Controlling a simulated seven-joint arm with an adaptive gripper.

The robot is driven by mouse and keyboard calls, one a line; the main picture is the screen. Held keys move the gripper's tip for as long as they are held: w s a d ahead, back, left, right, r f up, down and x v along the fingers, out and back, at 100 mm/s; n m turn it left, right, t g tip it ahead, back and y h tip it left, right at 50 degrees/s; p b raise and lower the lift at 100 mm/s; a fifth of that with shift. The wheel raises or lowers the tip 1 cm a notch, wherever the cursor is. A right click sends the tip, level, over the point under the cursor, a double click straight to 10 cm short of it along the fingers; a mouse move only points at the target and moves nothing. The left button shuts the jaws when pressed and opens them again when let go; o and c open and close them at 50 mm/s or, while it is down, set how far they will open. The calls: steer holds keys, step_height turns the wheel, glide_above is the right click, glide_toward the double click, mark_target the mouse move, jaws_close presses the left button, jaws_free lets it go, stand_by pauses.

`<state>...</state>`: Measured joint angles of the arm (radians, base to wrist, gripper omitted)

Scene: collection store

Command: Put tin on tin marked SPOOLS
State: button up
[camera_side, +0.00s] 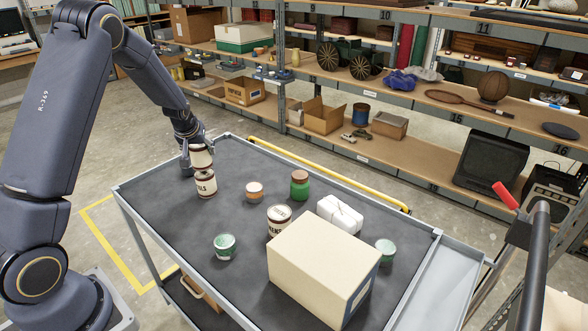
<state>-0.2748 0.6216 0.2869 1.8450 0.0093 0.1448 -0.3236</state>
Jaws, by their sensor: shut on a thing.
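My gripper (196,150) is at the far left corner of the cart top, shut on a cream tin (202,158) with a dark band. The held tin is upright, directly above another cream tin (205,186) with dark bands, whose visible letters end in "OLS"; the rest of its label is turned away. The two tins look touching or almost so; I cannot tell whether a thin gap is left. The lower tin stands upright on the dark cart top (160,200).
A large cream box (322,268) fills the front right. Around it are a white tied parcel (340,214), a green jar (300,187), a small orange-banded jar (254,191) and green tins (225,247) (386,250). The cart top's left front is clear. Shelves stand behind.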

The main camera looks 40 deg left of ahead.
steer(key=shift+f, duration=0.95)
steer(key=shift+f, duration=0.2)
steer(key=o, duration=1.4)
steer(key=shift+o, duration=0.2)
